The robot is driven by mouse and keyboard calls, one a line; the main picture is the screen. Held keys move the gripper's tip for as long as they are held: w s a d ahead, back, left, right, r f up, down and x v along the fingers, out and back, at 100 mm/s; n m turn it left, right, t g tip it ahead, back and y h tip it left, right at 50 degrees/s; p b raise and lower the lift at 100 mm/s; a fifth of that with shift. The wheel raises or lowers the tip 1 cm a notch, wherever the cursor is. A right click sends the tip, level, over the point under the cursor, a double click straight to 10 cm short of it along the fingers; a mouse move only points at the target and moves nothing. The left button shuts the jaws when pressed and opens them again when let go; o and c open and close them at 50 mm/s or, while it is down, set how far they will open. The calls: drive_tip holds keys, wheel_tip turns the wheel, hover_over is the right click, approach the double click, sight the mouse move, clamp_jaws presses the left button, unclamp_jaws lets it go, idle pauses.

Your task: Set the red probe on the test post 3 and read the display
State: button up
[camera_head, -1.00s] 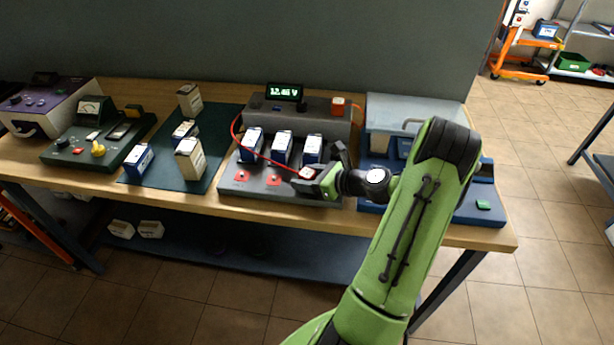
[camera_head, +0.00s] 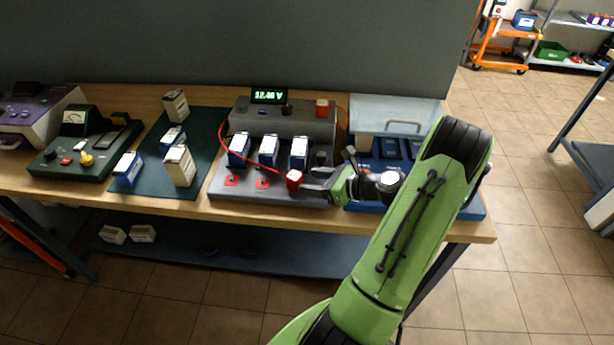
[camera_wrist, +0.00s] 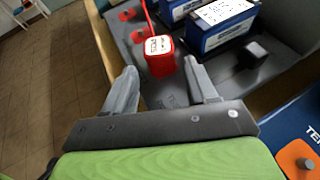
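The red probe (camera_head: 294,180) stands at the front of the grey tester (camera_head: 320,190), in line with two red pads (camera_head: 231,181) and in front of the third battery (camera_head: 299,152). The probe hides whatever is under it. Its red cable (camera_head: 222,148) loops left and back. My gripper (camera_head: 309,181) is open just right of the probe. In the wrist view the red probe (camera_wrist: 160,58) shows beyond and between the spread fingertips (camera_wrist: 161,70), apparently free of them. The display (camera_head: 269,96) is lit green and appears to read 12.46 V.
A blue tray with a clear lid (camera_head: 385,113) is close on the right, beneath my wrist. A dark green mat (camera_head: 150,188) with several boxes and a green meter unit (camera_head: 75,165) are on the left. The bench's front edge (camera_head: 200,210) is near.

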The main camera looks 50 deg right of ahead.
drive_tip(key=shift+p+v, duration=1.1)
drive_tip(key=shift+v, duration=1.1)
drive_tip(key=w+a+r+n+g, duration=0.2)
drive_tip(key=a+r+n+g, duration=0.25)
drive_tip(key=a+n, duration=0.45)
drive_tip(key=w+a+r+n+g, duration=0.2)
drive_tip(key=a+r+n+g, duration=0.25)
drive_tip(key=a+n, duration=0.5)
drive_tip(key=s+a+r+n+h, duration=0.1)
drive_tip(key=s+a+r+n, duration=0.3)
drive_tip(key=s+n, duration=0.3)
drive_tip(key=s+a+r+n+t+h, duration=0.1)
drive_tip(key=s+a+r+n+h, duration=0.1)
drive_tip(key=s+a+r+n, duration=0.3)
drive_tip(key=shift+s+a+n+h, duration=0.3)
drive_tip(key=shift+s+a+n, duration=0.4)
drive_tip(key=shift+s+n, duration=0.45)
